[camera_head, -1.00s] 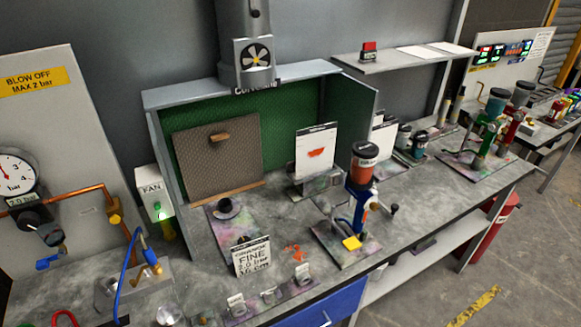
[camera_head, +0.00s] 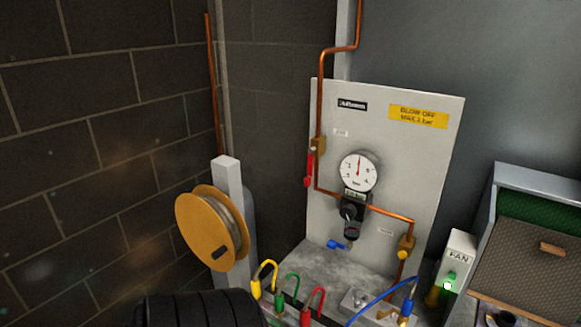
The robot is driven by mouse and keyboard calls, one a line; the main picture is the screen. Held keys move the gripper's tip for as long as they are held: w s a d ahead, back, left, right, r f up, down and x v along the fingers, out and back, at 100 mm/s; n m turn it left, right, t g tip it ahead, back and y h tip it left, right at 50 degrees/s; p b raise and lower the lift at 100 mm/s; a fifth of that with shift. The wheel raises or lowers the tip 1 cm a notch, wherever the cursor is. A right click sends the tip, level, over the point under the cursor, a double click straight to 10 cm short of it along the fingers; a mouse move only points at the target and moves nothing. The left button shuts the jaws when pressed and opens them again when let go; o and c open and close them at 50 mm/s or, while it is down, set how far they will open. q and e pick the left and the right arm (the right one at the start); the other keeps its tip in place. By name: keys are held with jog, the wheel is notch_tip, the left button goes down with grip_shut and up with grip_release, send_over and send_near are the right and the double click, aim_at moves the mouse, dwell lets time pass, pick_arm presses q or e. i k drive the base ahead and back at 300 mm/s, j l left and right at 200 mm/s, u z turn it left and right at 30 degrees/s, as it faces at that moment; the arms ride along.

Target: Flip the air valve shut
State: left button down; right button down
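An air valve with a brass body (camera_head: 318,146) sits on the vertical copper pipe at the left side of the grey panel (camera_head: 430,165). Its red lever (camera_head: 309,168) hangs down, roughly in line with the pipe. A round white pressure gauge (camera_head: 358,172) is to its right, with a black regulator (camera_head: 351,212) below. A second brass fitting (camera_head: 406,247) is on the pipe lower right, and a small blue handle (camera_head: 337,245) is under the regulator. Neither of my grippers shows in this view.
An orange hose reel (camera_head: 212,228) stands left of the panel by a pale post. Yellow, green and red hose ends (camera_head: 290,290) stand on the bench in front. A FAN box (camera_head: 457,262) with a green light is at right. A black ribbed shape fills the bottom left.

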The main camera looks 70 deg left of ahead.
aim_at(307, 180)
jog(key=u, duration=2.05)
